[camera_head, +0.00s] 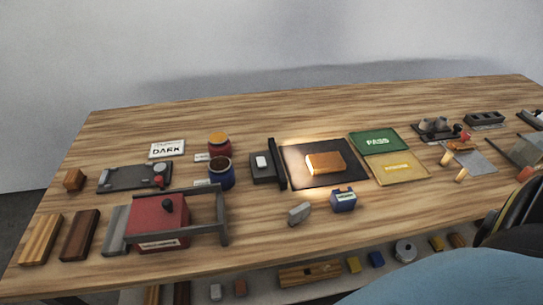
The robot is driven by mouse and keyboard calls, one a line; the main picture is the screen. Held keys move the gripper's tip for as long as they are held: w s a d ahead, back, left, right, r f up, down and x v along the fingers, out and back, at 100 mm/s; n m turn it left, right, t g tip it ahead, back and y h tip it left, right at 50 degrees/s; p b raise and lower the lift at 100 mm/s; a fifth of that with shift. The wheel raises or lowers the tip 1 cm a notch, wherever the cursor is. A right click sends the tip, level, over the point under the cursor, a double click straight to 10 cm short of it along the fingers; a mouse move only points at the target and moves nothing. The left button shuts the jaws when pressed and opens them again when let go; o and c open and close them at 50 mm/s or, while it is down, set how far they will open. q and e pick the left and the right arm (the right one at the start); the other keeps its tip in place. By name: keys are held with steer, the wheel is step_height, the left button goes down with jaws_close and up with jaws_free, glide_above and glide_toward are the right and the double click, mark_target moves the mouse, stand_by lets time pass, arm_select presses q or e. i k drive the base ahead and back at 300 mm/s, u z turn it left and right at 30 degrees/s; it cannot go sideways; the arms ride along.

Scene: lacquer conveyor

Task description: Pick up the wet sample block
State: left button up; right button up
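A glossy orange-brown block (326,164) lies on a dark square mat (300,178) under a bright patch of light, near the middle of the table. Its shiny look fits a wet sample block, but no label on it can be read. A smaller brown block (74,180) sits at the left, beside a grey plate device. Neither of my grippers is in view, and nothing is seen touching the orange-brown block.
A dark upright fixture (277,163) stands at the mat's left edge. Green PASS (378,143) and yellow (401,168) mats lie to its right. A blue labelled box (343,200) and grey piece (299,213) are in front. A red machine (158,222) stands front left.

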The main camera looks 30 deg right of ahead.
mark_target(325, 163)
steer(key=u, duration=1.5)
steer(key=k, duration=1.3)
steer(key=z, duration=1.85)
steer(key=i, duration=0.55)
steer(key=z, duration=0.05)
